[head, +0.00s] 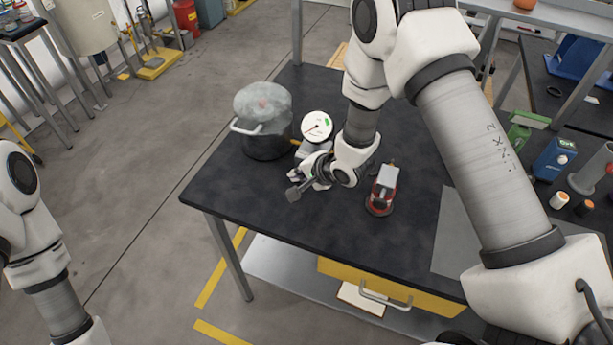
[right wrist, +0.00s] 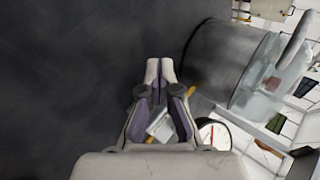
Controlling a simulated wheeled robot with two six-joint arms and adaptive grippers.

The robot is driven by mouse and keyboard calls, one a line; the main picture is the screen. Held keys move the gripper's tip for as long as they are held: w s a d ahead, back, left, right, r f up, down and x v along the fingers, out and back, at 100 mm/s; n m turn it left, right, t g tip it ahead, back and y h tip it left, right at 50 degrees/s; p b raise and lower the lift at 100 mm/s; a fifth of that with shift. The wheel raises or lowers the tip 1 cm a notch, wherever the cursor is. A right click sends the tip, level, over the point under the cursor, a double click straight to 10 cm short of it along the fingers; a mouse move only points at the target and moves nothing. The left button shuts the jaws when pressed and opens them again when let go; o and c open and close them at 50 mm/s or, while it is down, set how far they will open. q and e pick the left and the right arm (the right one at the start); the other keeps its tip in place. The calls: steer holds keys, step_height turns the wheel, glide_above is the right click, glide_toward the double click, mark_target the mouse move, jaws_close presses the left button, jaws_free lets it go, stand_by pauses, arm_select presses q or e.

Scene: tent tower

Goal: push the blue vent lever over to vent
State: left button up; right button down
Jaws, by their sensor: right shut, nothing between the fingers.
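A dark pot (head: 266,146) with a clear domed lid (head: 262,101) stands on the black table, and its side also shows in the right wrist view (right wrist: 222,62). A white round gauge (head: 317,126) stands beside it and shows below the fingers in the right wrist view (right wrist: 213,134). A yellow piece (right wrist: 191,91) shows near the fingers. I cannot make out a blue lever in either view; it may be hidden behind my right gripper. My right gripper (head: 293,192) is shut and empty, just in front of the gauge. My left gripper is out of view.
A red-based device (head: 380,191) stands right of my right gripper on the black table (head: 290,245). A grey mat (head: 462,240) lies at the table's right. The table's front left is bare. A blue box (head: 554,158) stands farther right.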

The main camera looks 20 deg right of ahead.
steer(key=shift+w+d+f, duration=0.1)
steer(key=shift+d+f, duration=0.05)
steer(key=shift+d, duration=0.4)
steer(key=shift+a, duration=0.25)
steer(key=shift+d, duration=0.85)
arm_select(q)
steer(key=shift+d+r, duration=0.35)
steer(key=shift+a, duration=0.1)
arm_select(e)
steer(key=shift+a, duration=0.15)
